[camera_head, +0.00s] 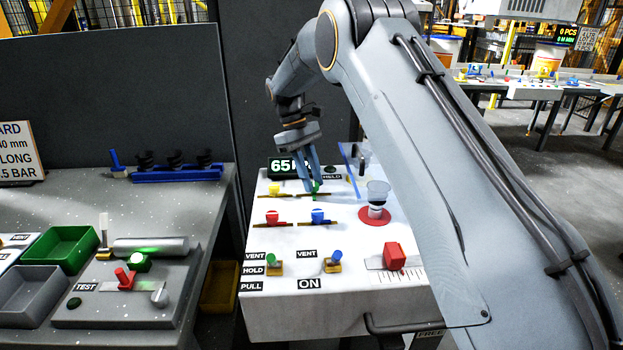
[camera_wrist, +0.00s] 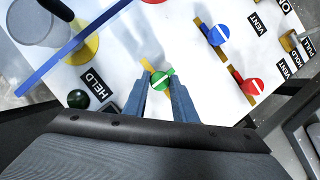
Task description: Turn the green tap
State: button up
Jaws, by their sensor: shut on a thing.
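The green tap (camera_wrist: 162,80) has a round green top with a white stripe and sits on a brass pipe on the white panel. In the wrist view it lies between the tips of my gripper (camera_wrist: 161,87), whose two blue-grey fingers are closed on it. In the head view my gripper (camera_head: 312,186) points down at the back of the white panel. Only a small part of the green tap (camera_head: 316,188) shows there, beside the fingers. The stripe on its top runs slantwise in the wrist view.
A blue tap (camera_head: 318,216), a red tap (camera_head: 272,217) and a yellow tap (camera_head: 274,189) stand close by on the panel. A display (camera_head: 288,166) stands behind.

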jog(key=o, duration=1)
jog(key=shift+o, duration=0.2)
jog(key=b+v, duration=0.2)
jog(key=v, duration=0.5)
jog(key=shift+r, duration=0.4)
jog(key=shift+a+r, duration=0.1)
